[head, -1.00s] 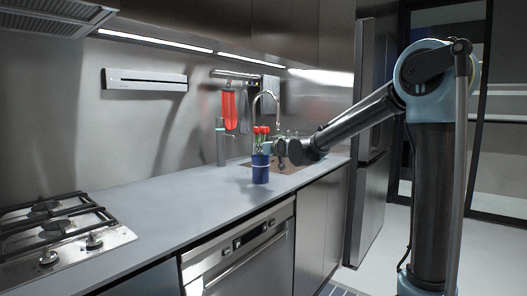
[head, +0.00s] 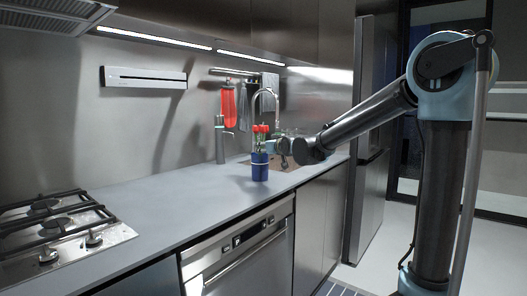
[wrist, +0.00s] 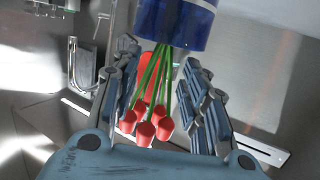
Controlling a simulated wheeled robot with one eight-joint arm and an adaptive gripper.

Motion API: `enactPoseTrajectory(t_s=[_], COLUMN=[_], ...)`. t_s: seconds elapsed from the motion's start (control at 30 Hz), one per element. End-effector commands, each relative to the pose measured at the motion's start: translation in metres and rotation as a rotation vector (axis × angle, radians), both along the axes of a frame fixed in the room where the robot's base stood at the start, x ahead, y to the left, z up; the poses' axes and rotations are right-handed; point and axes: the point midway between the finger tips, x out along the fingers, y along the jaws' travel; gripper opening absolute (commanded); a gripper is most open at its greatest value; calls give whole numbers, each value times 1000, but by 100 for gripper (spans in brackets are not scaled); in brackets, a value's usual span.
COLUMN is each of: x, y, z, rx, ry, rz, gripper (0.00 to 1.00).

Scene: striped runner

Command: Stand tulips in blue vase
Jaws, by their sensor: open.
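The blue vase (head: 260,172) stands upright on the grey counter near the sink, with a pale band near its top. The red tulips (head: 261,130) stand in it, heads above the rim. In the wrist view, which is upside down, the vase (wrist: 178,20) is at the top and the green stems run from it to several red heads (wrist: 145,125). My gripper (wrist: 158,62) is open, with its fingers on either side of the stems and apart from them. In the head view my gripper (head: 274,147) is just right of the tulips, above the rim.
The sink and tap (head: 274,110) are behind the vase. A dark bottle (head: 220,145) stands to its left, by the wall. A gas hob (head: 58,228) is at the left end. The counter between hob and vase is clear.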

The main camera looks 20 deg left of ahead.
Motion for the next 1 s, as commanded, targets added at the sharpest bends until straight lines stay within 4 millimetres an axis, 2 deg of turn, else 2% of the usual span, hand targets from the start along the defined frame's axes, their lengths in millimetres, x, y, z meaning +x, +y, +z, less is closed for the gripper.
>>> enactPoseTrajectory(t_s=[0.6,1.0], x=[-56,-65], y=[-52,-60], z=[13,15], rx=[1,2], ry=[1,2], rz=[2,2], gripper=[41,41])
